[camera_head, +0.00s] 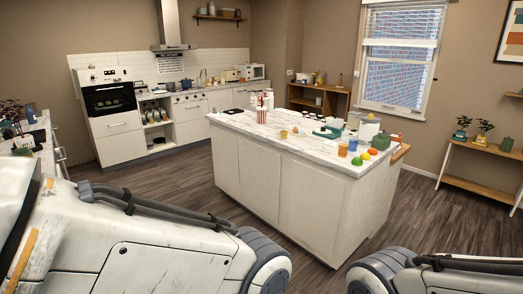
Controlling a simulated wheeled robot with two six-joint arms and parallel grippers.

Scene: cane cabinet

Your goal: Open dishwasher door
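I cannot pick out a dishwasher door for certain. White cabinet fronts (220,99) run along the back wall under the counter. A white unit with a dark-windowed oven (109,98) stands at the back left. On the left edge, partly cut off, a counter (41,128) has fronts with metal handles (60,154) below it. My arm links fill the lower left and lower right, and the lower left one hides part of that side. Neither of my grippers shows.
Wooden floor (170,170) is clear between the island and the back cabinets. A wooden shelf (318,103) and a low bench (474,184) stand by the walls.

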